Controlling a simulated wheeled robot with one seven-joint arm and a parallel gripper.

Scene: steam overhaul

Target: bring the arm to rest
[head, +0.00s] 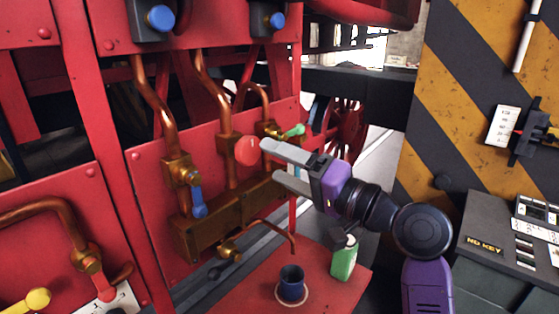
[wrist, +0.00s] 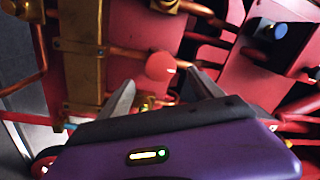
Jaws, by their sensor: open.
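My gripper (head: 268,163) is open and empty, with its two grey fingers apart. It is held in the air in front of the brass manifold and copper pipes, pointing left. A round red knob (head: 247,151) shows just left of the upper fingertip; I cannot tell whether they touch. In the wrist view, my gripper (wrist: 158,90) has its fingers on either side of the red knob (wrist: 160,66), which appears beyond them. My purple wrist and dark arm joints reach in from the lower right of the head view.
The brass manifold (head: 225,222) has a blue-handled valve (head: 198,200) and a green-handled one (head: 293,131). Below, a red shelf (head: 325,290) bears a dark blue cup (head: 291,283) and a green bottle (head: 344,262). A striped wall (head: 450,90) and grey cabinet (head: 480,262) stand right.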

